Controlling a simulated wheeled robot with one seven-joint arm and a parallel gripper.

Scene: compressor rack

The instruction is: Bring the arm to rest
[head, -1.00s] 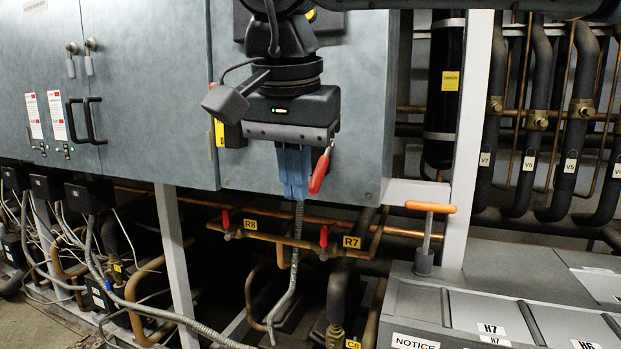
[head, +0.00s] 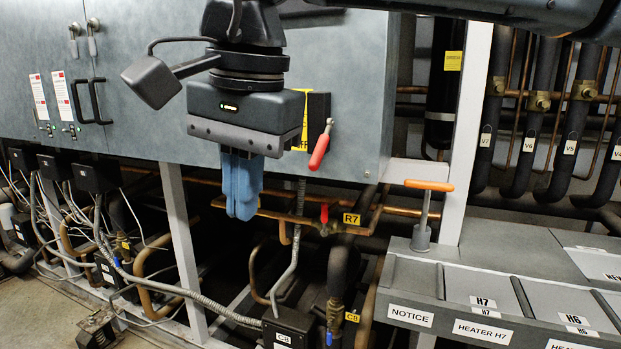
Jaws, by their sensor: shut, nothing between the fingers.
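My gripper (head: 241,212) hangs down from my arm in the upper middle of the head view. Its blue fingers are shut together and empty. They hang in front of the lower edge of the grey cabinet (head: 345,120) and the copper pipes. A red lever handle (head: 321,147) on the cabinet shows to the right of the gripper and looks apart from it. My gripper covers the pipe stretch at its left, where no R8 label shows.
An orange T-handle (head: 429,186) stands above the grey heater boxes (head: 450,282) at the right. Dark insulated pipes (head: 571,120) run behind. Conduits and black boxes (head: 95,172) fill the lower left.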

